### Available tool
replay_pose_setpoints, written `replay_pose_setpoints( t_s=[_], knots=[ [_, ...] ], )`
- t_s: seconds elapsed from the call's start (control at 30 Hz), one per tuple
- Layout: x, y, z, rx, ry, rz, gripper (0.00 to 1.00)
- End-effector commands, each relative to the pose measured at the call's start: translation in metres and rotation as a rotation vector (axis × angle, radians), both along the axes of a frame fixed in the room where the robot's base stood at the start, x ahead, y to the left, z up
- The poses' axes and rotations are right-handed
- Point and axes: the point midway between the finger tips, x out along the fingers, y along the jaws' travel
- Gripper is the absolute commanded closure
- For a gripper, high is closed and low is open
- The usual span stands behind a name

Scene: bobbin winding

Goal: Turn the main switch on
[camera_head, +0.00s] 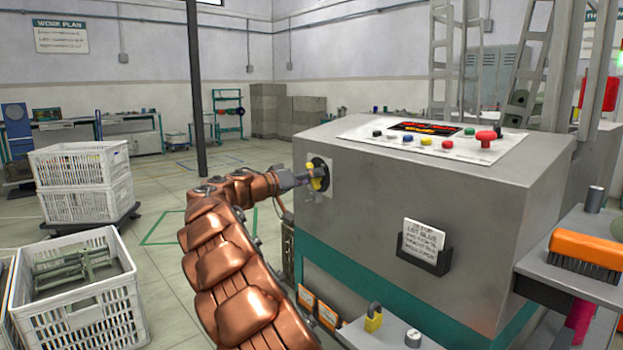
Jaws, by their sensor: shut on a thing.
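The main switch (320,163) is a dark round rotary with a yellow part, set on a pale plate on the left side of the grey machine cabinet (400,196). My copper arm reaches up from the bottom of the view to it. My gripper (312,176) is at the switch, its fingers shut on the yellow handle. The gripper partly covers the switch, so the handle's exact angle is hard to tell.
A control panel (432,138) with several coloured buttons tops the cabinet. A card holder (425,248) sticks out from its front. A yellow padlock (374,318) stands on a low grey surface. An orange brush (587,252) lies at right. White crates (82,205) stand at left; floor between is clear.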

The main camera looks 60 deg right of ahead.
Motion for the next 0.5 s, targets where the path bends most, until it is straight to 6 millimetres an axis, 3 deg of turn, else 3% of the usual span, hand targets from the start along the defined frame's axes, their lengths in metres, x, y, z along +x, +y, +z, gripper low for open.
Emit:
replay_pose_setpoints(
  t_s=[0.5],
  knots=[
    [0.0007,0.0005,0.0006,-0.032,-0.073,0.003,0.98]
  ],
)
